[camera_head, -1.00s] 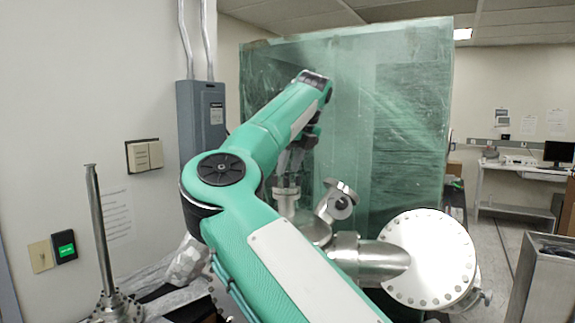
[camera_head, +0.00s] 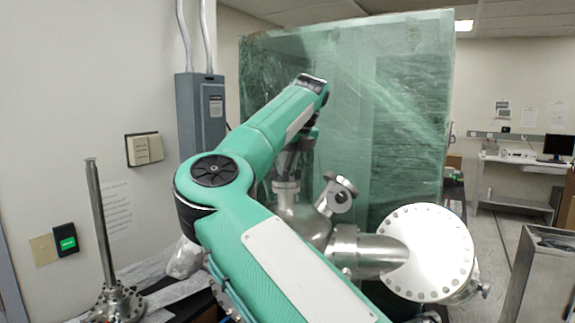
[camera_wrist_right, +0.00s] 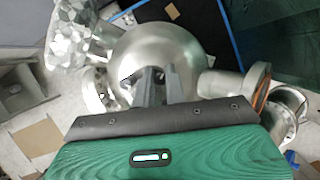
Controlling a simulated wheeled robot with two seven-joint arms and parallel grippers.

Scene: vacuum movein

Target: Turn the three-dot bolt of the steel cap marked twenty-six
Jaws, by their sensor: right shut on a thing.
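The steel vessel (camera_head: 312,225) has a round body and several ports. A small upright port with a flanged steel cap (camera_head: 286,187) stands on its left side. My right gripper (camera_head: 287,170) reaches down to this cap from above. In the right wrist view its two grey fingers (camera_wrist_right: 160,82) are close together in front of the shiny round body (camera_wrist_right: 165,48). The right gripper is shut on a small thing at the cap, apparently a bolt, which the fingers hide. The dots and the number twenty-six are too small to read. My left gripper is not in view.
A tilted side port (camera_head: 338,194) and a big bolted flange (camera_head: 427,253) stand right of the cap. A tall steel rod on a flange (camera_head: 100,225) stands at the left. A plastic-wrapped crate (camera_head: 390,110) is behind.

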